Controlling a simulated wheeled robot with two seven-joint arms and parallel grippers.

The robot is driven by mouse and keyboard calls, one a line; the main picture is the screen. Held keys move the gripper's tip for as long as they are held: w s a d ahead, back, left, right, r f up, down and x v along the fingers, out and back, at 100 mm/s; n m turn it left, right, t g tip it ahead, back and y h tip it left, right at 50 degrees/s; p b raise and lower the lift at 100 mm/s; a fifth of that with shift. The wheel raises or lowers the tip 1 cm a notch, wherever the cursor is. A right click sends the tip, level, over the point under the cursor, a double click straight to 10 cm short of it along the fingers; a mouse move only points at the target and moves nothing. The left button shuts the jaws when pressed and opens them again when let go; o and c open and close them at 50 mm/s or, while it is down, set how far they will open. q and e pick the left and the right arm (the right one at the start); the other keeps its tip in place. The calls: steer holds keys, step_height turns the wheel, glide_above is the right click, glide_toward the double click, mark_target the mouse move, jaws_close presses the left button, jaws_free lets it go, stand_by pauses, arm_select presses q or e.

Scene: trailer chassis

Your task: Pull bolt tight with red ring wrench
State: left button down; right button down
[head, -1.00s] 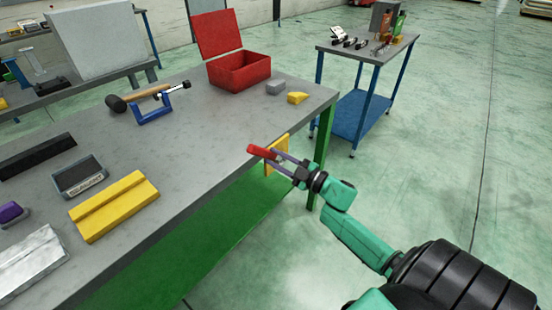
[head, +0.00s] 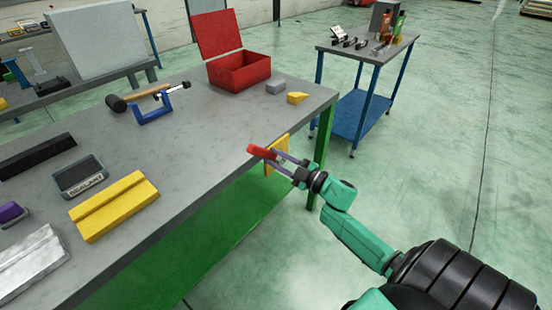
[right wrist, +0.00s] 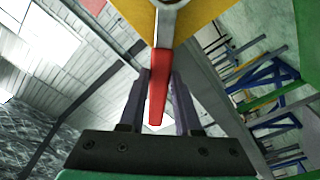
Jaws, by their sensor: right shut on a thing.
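The red ring wrench (head: 262,152) is at the front edge of the workbench in the head view. My right gripper (head: 278,157) is shut on it. In the right wrist view the red handle (right wrist: 157,90) lies between the two fingers, and the grey ring end is cut off by the top edge. The ring end overlaps a yellow plate (right wrist: 195,18), which also shows in the head view as a yellow piece (head: 278,153) at the bench edge. I cannot make out the bolt, or whether the ring is seated on it. My left gripper is not in view.
The grey workbench (head: 195,150) holds an open red box (head: 240,72), a mallet (head: 117,103), a blue clamp (head: 155,110), a yellow wedge (head: 297,98) and a yellow angled block (head: 114,206). A blue-legged trolley (head: 362,112) stands behind. Floor to the right is clear.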

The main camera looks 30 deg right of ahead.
steer(key=shift+r, duration=0.15)
steer(key=shift+w+d+r+m+p, duration=0.15)
steer(key=shift+d+r+m+p, duration=0.35)
steer(key=shift+m+p, duration=0.45)
steer(key=shift+f, duration=0.1)
steer(key=shift+d, duration=0.1)
steer(key=shift+w+d+r+m+h+p, duration=0.1)
steer(key=shift+d+r+m+h+p, duration=0.1)
steer(key=shift+d+m+p, duration=0.25)
steer(key=shift+w+d+r+m+h+p, duration=0.1)
steer(key=shift+r+m+p, duration=0.1)
steer(key=shift+m, duration=0.4)
steer(key=shift+d, duration=0.15)
